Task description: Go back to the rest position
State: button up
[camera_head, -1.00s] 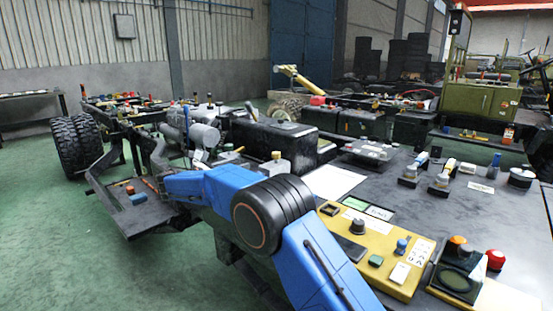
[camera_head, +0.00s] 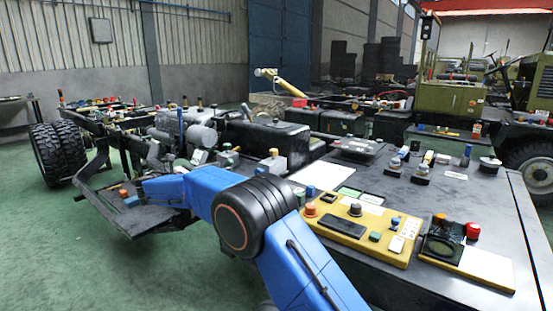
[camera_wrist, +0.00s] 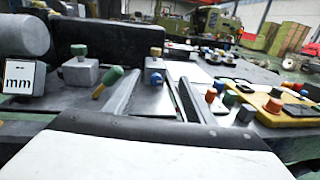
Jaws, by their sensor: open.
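My gripper shows in the wrist view (camera_wrist: 158,92) as two grey fingers set apart, with nothing held between them. They point out over the dark bench top beside small knobs and fittings. In the head view my blue arm reaches left from a black elbow joint, over the near side of the bench (camera_head: 455,205). My gripper cannot be made out clearly there.
A yellow control panel (camera_head: 345,229) with knobs lies right of my elbow, and a second panel (camera_head: 495,268) lies beyond it. In the wrist view a green-handled knob (camera_wrist: 108,82) and a grey cylinder (camera_wrist: 22,38) are close. Green floor (camera_head: 60,240) is clear at left.

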jog(key=s+d+r+m+g+y, duration=0.1)
jog(key=s+d+r+m+g, duration=0.15)
jog(key=d, duration=0.75)
jog(key=s+d+r+m+g+y, duration=0.1)
jog(key=s+d+r+m, duration=0.15)
jog(key=d, duration=0.75)
jog(key=s+d+r+m+g+y, duration=0.1)
jog(key=s+d+m+g, duration=0.15)
jog(key=d, duration=0.75)
jog(key=s+d+m+g+y, duration=0.1)
jog(key=s+d+m+g, duration=0.15)
jog(key=s+d, duration=0.7)
jog(key=s+d+f+m+y, duration=0.2)
jog(key=s+d+m, duration=0.3)
jog(key=s, duration=0.5)
jog(key=s+d+f+m+y, duration=0.3)
jog(key=s+d, duration=0.3)
jog(key=s, duration=0.3)
jog(key=s+f+m+y, duration=0.1)
jog(key=s+f+m, duration=0.3)
jog(key=s, duration=0.5)
jog(key=s+f+m+y, duration=0.2)
jog(key=s+f+m, duration=0.2)
jog(key=s, duration=0.6)
notch_tip(320, 180, down, 2)
jog(key=shift+s+d+m+t+y, duration=0.2)
jog(key=shift+s+m+t+y, duration=0.1)
jog(key=shift+m+t, duration=0.1)
